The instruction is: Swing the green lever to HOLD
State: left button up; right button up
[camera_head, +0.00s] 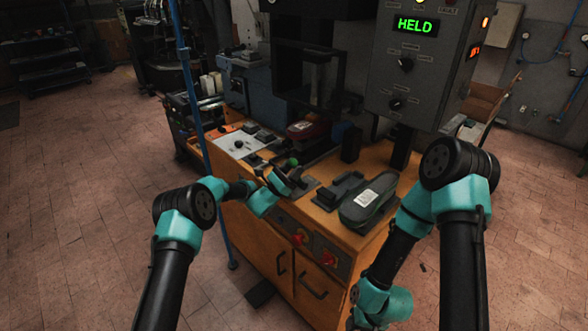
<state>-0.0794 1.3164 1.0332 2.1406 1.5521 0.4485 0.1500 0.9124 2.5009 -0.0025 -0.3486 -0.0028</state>
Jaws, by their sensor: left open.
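The green lever's round knob (293,162) shows above the wooden bench, close beside my left gripper (286,180). My left gripper reaches in from the left, with its dark fingers open just below and in front of the knob. I cannot tell whether they touch the lever. The lever's shaft and any HOLD marking are hidden or too small to read. The display (415,25) on the grey control box reads HELD in green. My right arm bends down at the right front; its fingers do not show.
A dark shoe with a white label (368,201) lies on the bench's right end. A red shoe (307,127) sits under the press. Red knobs (300,237) are on the bench front. A blue upright pole (196,110) stands to the left. The tiled floor at left is clear.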

pick_arm(q)
jog(key=shift+d+f, duration=0.1)
jog(key=shift+s+a+f, duration=0.2)
jog(key=shift+a+f, duration=0.15)
jog(key=shift+f, duration=0.05)
jog(key=v, duration=1.6)
jog(key=shift+a, duration=0.2)
jog(key=shift+s+d, duration=0.1)
jog(key=s+f+m+g+y, duration=0.3)
jog(key=s+f+g+y, duration=0.25)
jog(key=s+f, duration=0.35)
jog(key=s+f+m+g+y, duration=0.35)
jog(key=s+f+g, duration=0.25)
jog(key=s, duration=0.5)
jog(key=s+a+f+m+t+y, duration=0.1)
jog(key=s+a+m+y, duration=0.9)
jog(key=s+a, duration=0.7)
jog(key=m, duration=0.3)
jog(key=shift+s+a+f+m+y, duration=0.15)
jog(key=shift+f+m+y, duration=0.1)
jog(key=shift+m+y, duration=0.15)
